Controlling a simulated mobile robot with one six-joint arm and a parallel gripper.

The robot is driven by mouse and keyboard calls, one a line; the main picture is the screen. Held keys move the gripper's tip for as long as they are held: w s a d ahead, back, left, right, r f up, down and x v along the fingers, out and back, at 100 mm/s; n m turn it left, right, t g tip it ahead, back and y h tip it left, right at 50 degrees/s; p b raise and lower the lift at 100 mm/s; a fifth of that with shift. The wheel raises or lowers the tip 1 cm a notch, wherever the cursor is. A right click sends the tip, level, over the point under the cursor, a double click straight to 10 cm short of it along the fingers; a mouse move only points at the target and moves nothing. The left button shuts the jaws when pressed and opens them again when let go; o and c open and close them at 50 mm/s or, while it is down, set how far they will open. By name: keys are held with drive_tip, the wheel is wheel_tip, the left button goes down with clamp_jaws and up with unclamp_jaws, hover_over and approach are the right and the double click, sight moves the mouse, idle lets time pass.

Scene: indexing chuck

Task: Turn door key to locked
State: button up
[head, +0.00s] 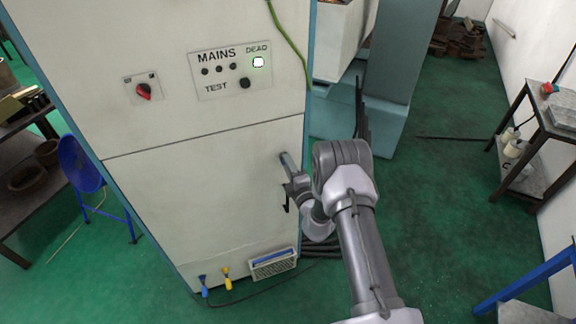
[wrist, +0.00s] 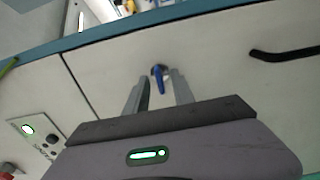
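The blue door key (wrist: 159,76) sits in a lock on the pale cabinet door (head: 210,215). In the wrist view it appears between the fingertips of my gripper (wrist: 161,80), with a gap visible on either side. My gripper is open. In the head view my gripper (head: 289,165) is at the right edge of the door, and it and the wrist hide the key. I cannot tell how deep the key is between the fingers. A black door handle (wrist: 285,53) is to the right of the key in the wrist view; it also shows in the head view (head: 286,198).
Above the door are a MAINS panel (head: 230,72) with a lit DEAD lamp (head: 258,62) and a red switch (head: 144,91). Blue (head: 203,285) and yellow (head: 227,279) items hang low on the cabinet. A blue stool (head: 82,165) stands left.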

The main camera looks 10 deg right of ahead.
drive_tip(key=shift+w, duration=0.4)
clamp_jaws()
